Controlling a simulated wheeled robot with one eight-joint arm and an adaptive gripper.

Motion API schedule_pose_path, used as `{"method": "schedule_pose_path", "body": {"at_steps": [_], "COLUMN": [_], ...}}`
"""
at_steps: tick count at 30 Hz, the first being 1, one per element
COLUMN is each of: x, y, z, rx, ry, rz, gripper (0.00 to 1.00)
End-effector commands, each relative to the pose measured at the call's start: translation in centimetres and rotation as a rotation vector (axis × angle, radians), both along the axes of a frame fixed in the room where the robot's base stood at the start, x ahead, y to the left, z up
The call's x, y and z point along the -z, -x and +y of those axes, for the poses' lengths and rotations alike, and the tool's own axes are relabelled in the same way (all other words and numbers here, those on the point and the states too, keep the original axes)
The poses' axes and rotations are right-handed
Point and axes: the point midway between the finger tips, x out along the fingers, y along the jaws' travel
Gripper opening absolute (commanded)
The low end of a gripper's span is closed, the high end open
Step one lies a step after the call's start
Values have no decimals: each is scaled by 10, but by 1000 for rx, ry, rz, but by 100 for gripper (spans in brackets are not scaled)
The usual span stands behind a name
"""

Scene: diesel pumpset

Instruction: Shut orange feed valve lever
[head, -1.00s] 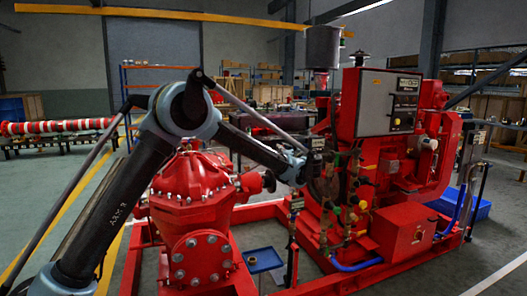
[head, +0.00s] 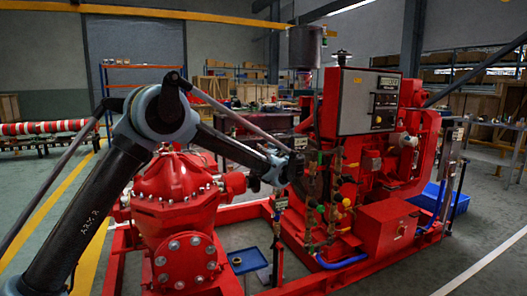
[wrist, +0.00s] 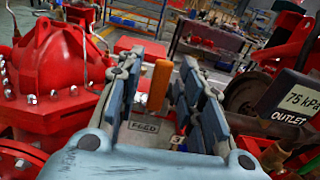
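The orange lever (wrist: 159,86) stands roughly upright in the wrist view, between the two blue-grey fingers of my gripper (wrist: 161,68). The fingers are spread apart, with a visible gap on each side of the lever. A plate marked FEED (wrist: 145,127) shows just below the lever, partly covered by my gripper. In the head view my gripper (head: 291,168) is at the pumpset's near left side, between the red pump casing and the engine. The orange lever cannot be made out there.
The red pump casing (head: 178,190) is at left. The control panel (head: 368,101) and engine stand at right. An outlet sign reading 75 kPa (wrist: 303,101) is close to the right finger. A blue tray (head: 247,261) lies low between the frame rails.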

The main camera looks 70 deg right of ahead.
Motion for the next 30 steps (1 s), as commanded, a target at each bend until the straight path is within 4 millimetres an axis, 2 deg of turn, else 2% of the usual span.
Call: {"method": "schedule_pose_path", "body": {"at_steps": [5,10,21,30], "x": [-1,-1,-1,0], "y": [0,9,57,79], "z": [0,9,58,83], "rx": [0,1,3,0], "ry": [1,1,1,1], "rz": [-1,-1,1,1], "gripper": [34,34,34,34]}}
